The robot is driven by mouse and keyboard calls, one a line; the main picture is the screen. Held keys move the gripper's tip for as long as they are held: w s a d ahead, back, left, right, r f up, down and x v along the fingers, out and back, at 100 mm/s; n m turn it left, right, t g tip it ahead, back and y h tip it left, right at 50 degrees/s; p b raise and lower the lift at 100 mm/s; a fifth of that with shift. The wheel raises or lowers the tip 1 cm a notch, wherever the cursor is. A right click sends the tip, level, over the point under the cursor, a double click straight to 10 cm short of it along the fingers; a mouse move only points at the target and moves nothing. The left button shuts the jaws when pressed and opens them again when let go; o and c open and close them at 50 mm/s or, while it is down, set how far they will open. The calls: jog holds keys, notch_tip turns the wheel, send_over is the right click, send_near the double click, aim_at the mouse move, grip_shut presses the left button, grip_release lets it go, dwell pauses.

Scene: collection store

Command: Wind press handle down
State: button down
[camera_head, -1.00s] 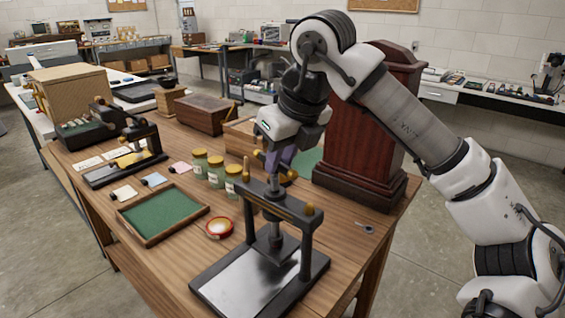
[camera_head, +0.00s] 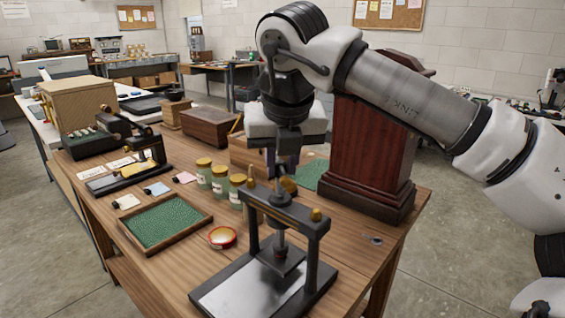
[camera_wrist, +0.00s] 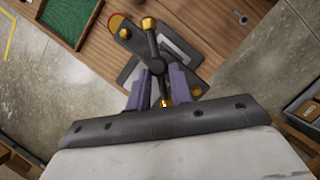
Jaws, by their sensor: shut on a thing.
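The black press (camera_head: 315,255) stands at the table's front edge, with a crossbeam, a screw spindle (camera_head: 281,243) and a pressing plate above a pale bed (camera_head: 235,292). The wrist view shows its dark handle bar (camera_wrist: 153,45) across the top, with a brass knob (camera_wrist: 148,22) at the far end. My gripper (camera_wrist: 160,95) has its purple fingers shut on the near end of the handle, and a bit of brass shows between them. In the head view my gripper (camera_head: 284,165) is behind the crossbeam, its fingertips partly hidden. A gap below the pressing plate cannot be judged.
A green-lined tray (camera_head: 135,243), a red-rimmed dish (camera_head: 222,237) and jars (camera_head: 220,182) stand left of the press. A tall dark red wooden case (camera_head: 370,150) stands close behind, right of my gripper. A small metal item (camera_head: 375,240) lies at right.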

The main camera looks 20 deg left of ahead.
dwell(0.3)
jog(key=c, duration=1.3)
grip_release()
jog(key=shift+o, duration=0.2)
jog(key=shift+r, duration=0.15)
jog(key=p+v, duration=0.1)
jog(key=v, duration=1.2)
jog(key=shift+r, duration=0.3)
jog(key=shift+s+d, duration=0.1)
jog(key=shift+d, duration=0.05)
